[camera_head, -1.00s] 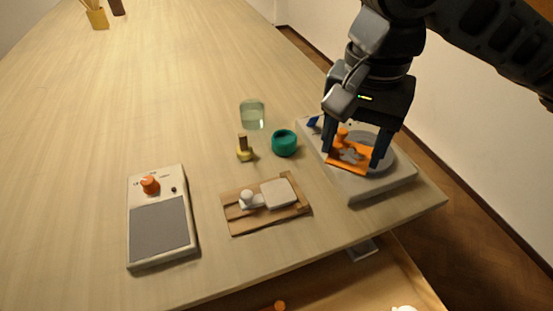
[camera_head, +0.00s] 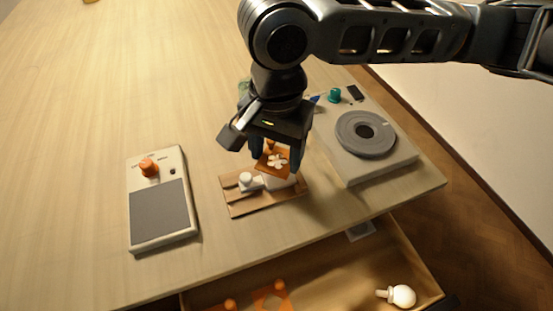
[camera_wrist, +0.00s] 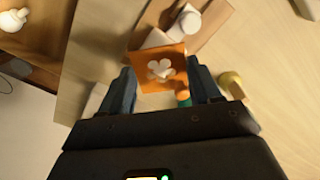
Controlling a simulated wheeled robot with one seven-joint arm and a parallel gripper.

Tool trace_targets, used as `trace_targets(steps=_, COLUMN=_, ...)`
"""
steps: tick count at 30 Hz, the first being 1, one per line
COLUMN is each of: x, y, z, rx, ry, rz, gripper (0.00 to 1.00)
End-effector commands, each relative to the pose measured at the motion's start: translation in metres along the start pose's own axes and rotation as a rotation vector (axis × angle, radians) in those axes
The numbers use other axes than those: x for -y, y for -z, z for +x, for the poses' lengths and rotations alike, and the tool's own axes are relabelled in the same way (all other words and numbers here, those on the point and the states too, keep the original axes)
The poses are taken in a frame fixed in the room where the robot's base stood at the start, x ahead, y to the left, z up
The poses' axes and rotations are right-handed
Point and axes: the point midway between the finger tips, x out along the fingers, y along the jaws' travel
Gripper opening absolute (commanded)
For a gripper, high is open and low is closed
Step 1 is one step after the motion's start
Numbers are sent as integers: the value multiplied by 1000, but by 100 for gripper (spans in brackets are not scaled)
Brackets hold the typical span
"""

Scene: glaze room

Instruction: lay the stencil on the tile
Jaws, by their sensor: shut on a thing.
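My gripper (camera_head: 277,160) is shut on the orange stencil (camera_head: 272,160), a small square plate with a flower-shaped cutout and a knob. The stencil also shows between the fingertips in the wrist view (camera_wrist: 145,57). It is held over the right part of a wooden board (camera_head: 240,207). The pale square tile (camera_head: 279,182) lies on that board, partly hidden by the stencil and fingers. White shows through the cutout. The gap between stencil and tile is hard to judge.
A white clamp knob (camera_head: 246,179) stands on the board left of the tile. A control box (camera_head: 160,215) is at left, a turntable unit (camera_head: 366,133) at right. The open drawer below holds orange stencils (camera_head: 270,297) and a white knobbed thing (camera_head: 403,296). A yellow-based object (camera_wrist: 232,85) is near a finger.

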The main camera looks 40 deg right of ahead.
Motion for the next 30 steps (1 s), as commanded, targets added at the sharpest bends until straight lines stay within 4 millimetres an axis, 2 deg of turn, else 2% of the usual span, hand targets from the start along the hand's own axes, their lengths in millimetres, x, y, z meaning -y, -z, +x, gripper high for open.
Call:
trace_targets(steps=7, x=-1, y=0, z=31, rx=-1, ry=-1, rz=1, gripper=34)
trace_targets(steps=20, x=-1, y=0, z=38, rx=1, ry=0, rz=1, gripper=34)
trace_targets(steps=21, x=-1, y=0, z=37, rx=1, ry=0, rz=1, gripper=64)
trace_targets(steps=28, x=-1, y=0, z=37, rx=0, ry=0, rz=1, gripper=86)
trace_targets(steps=30, x=-1, y=0, z=37, rx=0, ry=0, rz=0, gripper=88)
